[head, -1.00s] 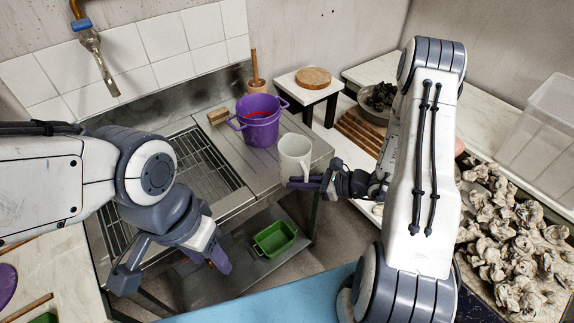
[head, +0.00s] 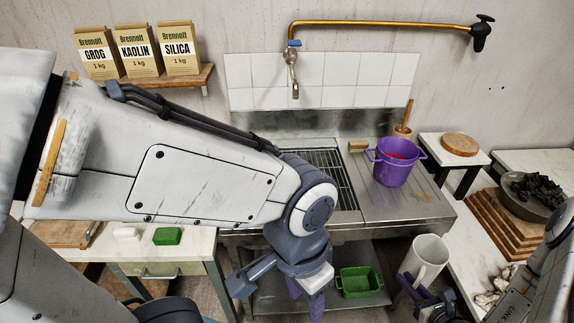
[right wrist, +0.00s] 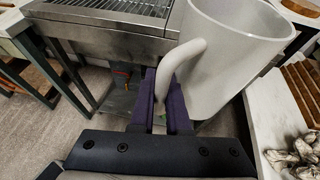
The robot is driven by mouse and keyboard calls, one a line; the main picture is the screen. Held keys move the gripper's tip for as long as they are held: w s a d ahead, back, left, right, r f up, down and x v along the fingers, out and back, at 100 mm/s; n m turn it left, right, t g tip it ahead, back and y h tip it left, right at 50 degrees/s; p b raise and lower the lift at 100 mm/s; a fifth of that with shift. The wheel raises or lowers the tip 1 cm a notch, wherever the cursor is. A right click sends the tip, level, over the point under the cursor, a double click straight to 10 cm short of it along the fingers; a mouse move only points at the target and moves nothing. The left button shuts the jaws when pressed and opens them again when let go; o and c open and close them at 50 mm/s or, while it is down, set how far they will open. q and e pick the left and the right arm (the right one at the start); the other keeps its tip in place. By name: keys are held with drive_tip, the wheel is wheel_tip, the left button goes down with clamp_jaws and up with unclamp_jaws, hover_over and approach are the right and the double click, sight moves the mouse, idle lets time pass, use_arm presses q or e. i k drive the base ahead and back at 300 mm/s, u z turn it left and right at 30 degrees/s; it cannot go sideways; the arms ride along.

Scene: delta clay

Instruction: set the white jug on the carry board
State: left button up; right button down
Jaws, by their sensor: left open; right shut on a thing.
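The white jug (head: 428,254) is upright at the lower right of the head view, off the floor, in front of the sink unit's right corner. It also fills the top right of the right wrist view (right wrist: 235,55). My right gripper (head: 408,284) is shut on the jug's handle, its purple fingers (right wrist: 166,95) either side of it. My left gripper (head: 304,294) is open and empty, pointing down in front of the sink unit. I cannot tell which thing is the carry board; a slatted wooden board (head: 500,224) lies on the right-hand surface.
A purple bucket (head: 394,168) stands on the drainboard (head: 425,205). A round wooden board (head: 460,145) lies on a small stand. A dark bowl (head: 535,200) is at far right. A green tray (head: 358,283) sits on the lower shelf. A table (head: 190,243) stands at left.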

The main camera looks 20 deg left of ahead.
sight(61, 232)
drive_tip(key=u, duration=3.75)
drive_tip(key=i, duration=3.45)
drive_tip(key=z, duration=3.85)
drive_tip(key=i, duration=0.3)
drive_tip(key=u, duration=0.15)
